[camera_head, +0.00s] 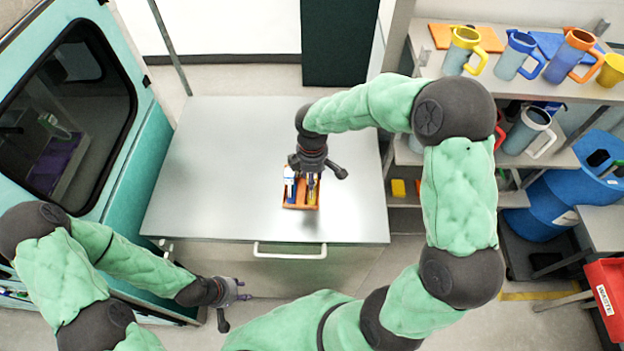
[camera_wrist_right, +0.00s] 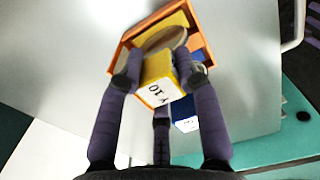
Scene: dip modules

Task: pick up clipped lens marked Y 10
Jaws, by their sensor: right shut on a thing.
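The lens marked Y 10 (camera_wrist_right: 160,82) shows in the right wrist view as a yellow block with a white face that carries the marking. My right gripper (camera_wrist_right: 158,84) is shut on it, with a finger on each side. In the head view my right gripper (camera_head: 312,172) is over the orange tray (camera_head: 300,206) on the grey table; the tray also shows in the right wrist view (camera_wrist_right: 122,58). I cannot tell whether the lens is clear of the tray. My left gripper (camera_head: 236,296) is in front of the table, away from the tray; its finger opening is unclear.
A blue block with a white end (camera_wrist_right: 186,118) is beside the held lens, and also shows in the head view (camera_head: 290,184). The grey table (camera_head: 210,150) is otherwise bare. Shelves with several pitchers (camera_head: 520,55) and a blue barrel (camera_head: 560,205) stand at the right.

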